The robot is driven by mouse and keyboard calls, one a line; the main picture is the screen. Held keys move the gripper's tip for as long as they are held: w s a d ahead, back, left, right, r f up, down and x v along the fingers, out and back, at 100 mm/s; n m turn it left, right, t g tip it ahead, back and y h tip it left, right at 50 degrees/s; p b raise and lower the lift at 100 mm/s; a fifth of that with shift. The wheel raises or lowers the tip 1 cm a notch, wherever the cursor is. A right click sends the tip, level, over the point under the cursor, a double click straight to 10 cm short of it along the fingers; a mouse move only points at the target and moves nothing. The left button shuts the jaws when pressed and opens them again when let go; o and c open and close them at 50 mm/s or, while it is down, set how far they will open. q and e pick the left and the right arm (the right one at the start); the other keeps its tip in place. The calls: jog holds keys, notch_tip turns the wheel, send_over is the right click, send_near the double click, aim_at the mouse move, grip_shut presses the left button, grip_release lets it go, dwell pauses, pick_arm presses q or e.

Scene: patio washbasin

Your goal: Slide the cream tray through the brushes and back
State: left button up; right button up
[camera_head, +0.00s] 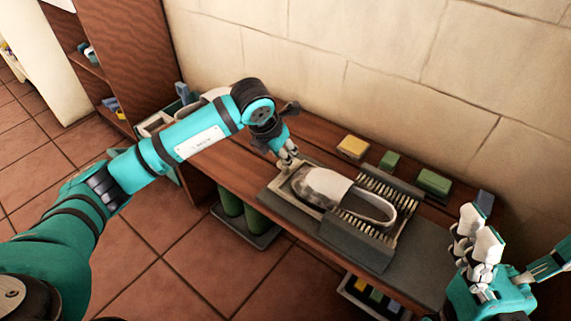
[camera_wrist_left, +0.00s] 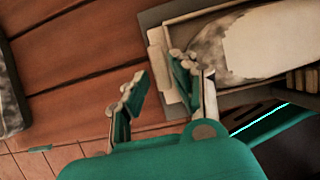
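The cream tray (camera_head: 283,187) lies on the bench with a pale shoe (camera_head: 325,183) in it, soiled toward its left end. Two brush blocks flank the tray's right part, the back brush (camera_head: 392,188) and the front brush (camera_head: 358,240). My left gripper (camera_head: 288,160) is at the tray's left end. In the left wrist view, its fingers (camera_wrist_left: 160,90) are apart, with the tray's end tab (camera_wrist_left: 157,72) showing between them; contact cannot be told. My right gripper (camera_head: 477,235) is raised at the right, fingers apart and empty, away from the tray.
A yellow block (camera_head: 353,147), a small green block (camera_head: 389,160), a larger green block (camera_head: 433,182) and a blue block (camera_head: 484,201) stand along the wall. Green boots (camera_head: 254,219) stand below the bench. The bench's right part is mostly clear.

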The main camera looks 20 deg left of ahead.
pick_arm(q)
jog(key=shift+b+x, duration=0.5)
jog(key=shift+x, duration=1.4)
grip_shut()
